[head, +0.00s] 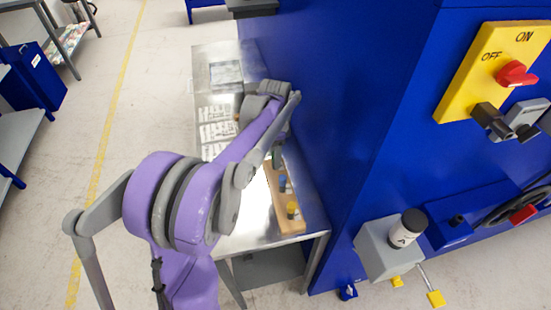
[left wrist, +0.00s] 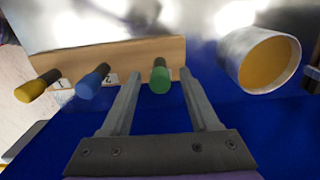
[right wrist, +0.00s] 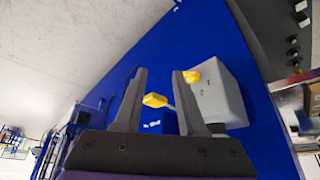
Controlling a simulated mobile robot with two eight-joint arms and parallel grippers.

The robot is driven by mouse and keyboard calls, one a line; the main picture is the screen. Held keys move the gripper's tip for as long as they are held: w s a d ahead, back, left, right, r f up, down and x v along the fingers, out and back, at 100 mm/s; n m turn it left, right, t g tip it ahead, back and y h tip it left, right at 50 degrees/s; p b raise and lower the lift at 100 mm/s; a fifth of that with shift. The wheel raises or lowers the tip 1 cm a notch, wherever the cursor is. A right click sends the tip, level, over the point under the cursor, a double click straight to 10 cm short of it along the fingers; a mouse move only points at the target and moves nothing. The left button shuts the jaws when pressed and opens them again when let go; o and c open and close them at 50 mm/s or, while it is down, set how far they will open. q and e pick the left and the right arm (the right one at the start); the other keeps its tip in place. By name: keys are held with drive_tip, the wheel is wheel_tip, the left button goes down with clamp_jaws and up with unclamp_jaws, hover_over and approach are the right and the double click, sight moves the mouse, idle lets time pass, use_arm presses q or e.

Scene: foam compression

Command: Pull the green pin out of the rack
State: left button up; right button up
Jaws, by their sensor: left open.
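The green pin (left wrist: 160,78) stands in the wooden rack (left wrist: 120,58) in the left wrist view, its rounded end toward the camera. The blue pin (left wrist: 92,82) and the yellow pin (left wrist: 36,87) stand in the same rack to its left. My left gripper (left wrist: 158,75) is open, with its two fingers on either side of the green pin in the picture; I cannot tell whether they touch it. In the head view my left arm hides part of the rack (head: 283,212). My right gripper (right wrist: 163,72) is open and empty in the right wrist view, away from the rack.
A metal cylinder with an orange-yellow end (left wrist: 268,62) is right of the rack. The rack lies on a metal table (head: 255,242) against a tall blue cabinet (head: 345,120). A grey box (head: 388,250) is on the cabinet's right side. Papers lie farther back on the table.

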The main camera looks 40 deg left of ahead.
idle(0.5)
use_arm(q)
clamp_jaws()
idle(1.2)
drive_tip(key=shift+r, duration=0.1)
drive_tip(key=shift+r+p, duration=1.45)
drive_tip(key=shift+r, duration=1.45)
use_arm(e)
drive_tip(key=shift+w+r, duration=0.25)
drive_tip(key=shift+r, duration=0.4)
drive_tip(key=shift+w+r, duration=0.3)
drive_tip(key=shift+r, duration=0.4)
drive_tip(key=shift+w+r, duration=0.25)
drive_tip(key=shift+r, duration=0.4)
